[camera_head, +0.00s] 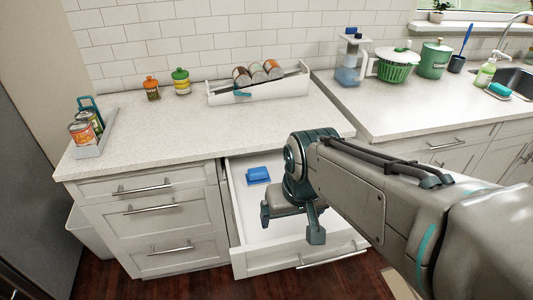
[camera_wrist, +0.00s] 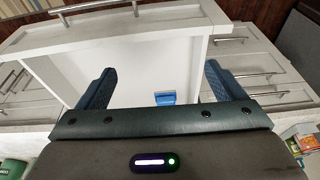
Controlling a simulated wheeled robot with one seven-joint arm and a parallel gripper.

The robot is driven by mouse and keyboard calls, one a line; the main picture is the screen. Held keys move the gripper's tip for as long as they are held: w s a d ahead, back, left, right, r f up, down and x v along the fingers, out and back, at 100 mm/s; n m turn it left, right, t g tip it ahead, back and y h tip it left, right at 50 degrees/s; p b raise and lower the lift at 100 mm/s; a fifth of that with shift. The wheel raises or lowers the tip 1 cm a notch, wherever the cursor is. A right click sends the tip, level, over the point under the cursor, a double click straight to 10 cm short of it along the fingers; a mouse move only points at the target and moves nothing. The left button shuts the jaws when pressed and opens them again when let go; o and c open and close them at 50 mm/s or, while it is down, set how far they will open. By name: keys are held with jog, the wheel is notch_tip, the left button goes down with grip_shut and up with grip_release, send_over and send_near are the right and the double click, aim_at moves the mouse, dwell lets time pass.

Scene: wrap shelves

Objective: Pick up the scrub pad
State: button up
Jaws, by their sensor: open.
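A small blue block, which looks like the scrub pad (camera_head: 258,174), lies inside the open white drawer (camera_head: 240,212), toward its back left. In the wrist view the blue pad (camera_wrist: 165,98) shows between my fingers, partly cut off by the gripper body. My gripper (camera_head: 291,226) is over the drawer, to the right of the pad and nearer the drawer front. Its two fingers are spread apart with nothing between them, as the wrist view of the gripper (camera_wrist: 158,82) also shows. The gripper is apart from the pad.
The drawer front (camera_head: 300,257) and the countertop edge bound the drawer; its floor around the pad looks bare. On the counter (camera_head: 170,125) stand a can rack (camera_head: 260,91), two jars and a tray of cans (camera_head: 92,138). A teal sponge-like item (camera_head: 499,89) lies by the sink.

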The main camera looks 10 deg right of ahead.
jog(key=w, duration=1.3)
jog(key=t+p, duration=0.1)
send_near(258, 170)
jog(key=x, duration=0.4)
jog(key=shift+s+a+f, duration=0.15)
jog(key=shift+s+f, duration=0.15)
jog(key=shift+f, duration=0.1)
jog(key=shift+w+p+x, duration=0.2)
jog(key=shift+p+x, duration=0.15)
jog(key=shift+x, duration=1.1)
jog(key=shift+w+p+x, duration=0.2)
jog(key=shift+p+x, duration=0.1)
jog(key=shift+x, duration=1.15)
jog(key=shift+r, duration=0.15)
jog(key=shift+t, duration=0.3)
jog(key=c, duration=0.8)
